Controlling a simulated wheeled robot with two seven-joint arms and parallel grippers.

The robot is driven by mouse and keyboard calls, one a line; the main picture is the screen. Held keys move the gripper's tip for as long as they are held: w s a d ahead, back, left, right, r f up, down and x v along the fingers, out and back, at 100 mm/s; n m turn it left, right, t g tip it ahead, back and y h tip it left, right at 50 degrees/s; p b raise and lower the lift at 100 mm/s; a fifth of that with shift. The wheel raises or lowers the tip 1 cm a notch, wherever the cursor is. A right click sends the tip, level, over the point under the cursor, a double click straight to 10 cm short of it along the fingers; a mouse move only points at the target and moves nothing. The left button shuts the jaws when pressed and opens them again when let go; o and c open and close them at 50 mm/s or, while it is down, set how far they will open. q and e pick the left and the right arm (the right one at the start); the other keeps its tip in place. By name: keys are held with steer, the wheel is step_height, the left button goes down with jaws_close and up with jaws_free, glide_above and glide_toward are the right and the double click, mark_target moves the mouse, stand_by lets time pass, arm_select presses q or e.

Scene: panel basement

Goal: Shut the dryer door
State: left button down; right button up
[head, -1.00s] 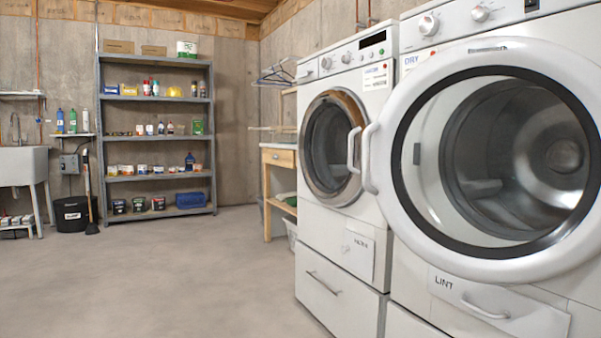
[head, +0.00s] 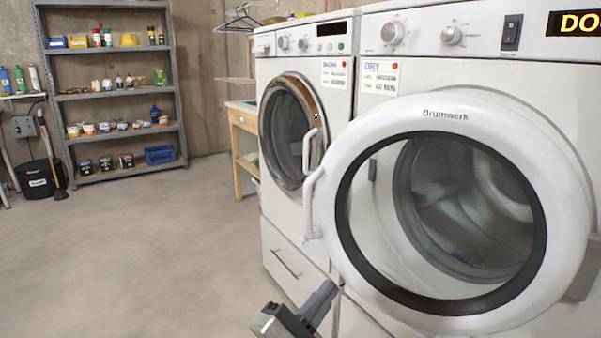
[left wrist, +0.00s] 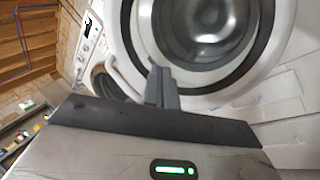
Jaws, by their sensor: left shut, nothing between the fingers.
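My left gripper (head: 328,290) is shut and empty, low in the head view, below the handle and left of the door's lower edge. In the left wrist view its closed fingers (left wrist: 159,72) point up toward the door ring (left wrist: 122,60); whether they touch it I cannot tell. My right gripper is not in view.
A washer (head: 306,85) with its round door shut stands left of the dryer. A wooden table (head: 243,130) and a metal shelf (head: 116,100) with several goods stand farther back. The concrete floor (head: 130,250) at left is clear. The dryer's display (head: 578,24) reads "DO", cut off.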

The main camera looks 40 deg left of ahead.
arm_select(q)
steer(key=a+r+n+g+y+p, duration=0.2)
steer(key=a+r+n+y+p, duration=0.15)
steer(key=a+n+p, duration=0.35)
steer(key=n+g+y+p, duration=0.2)
steer(key=n+g+y, duration=0.1)
steer(key=n, duration=0.4)
glide_toward(306, 224)
steer(key=shift+h, duration=0.25)
steer(key=x, duration=0.7)
steer(key=shift+s+a+p, duration=0.1)
steer(key=shift+a+p, duration=0.05)
steer(key=shift+p, duration=0.15)
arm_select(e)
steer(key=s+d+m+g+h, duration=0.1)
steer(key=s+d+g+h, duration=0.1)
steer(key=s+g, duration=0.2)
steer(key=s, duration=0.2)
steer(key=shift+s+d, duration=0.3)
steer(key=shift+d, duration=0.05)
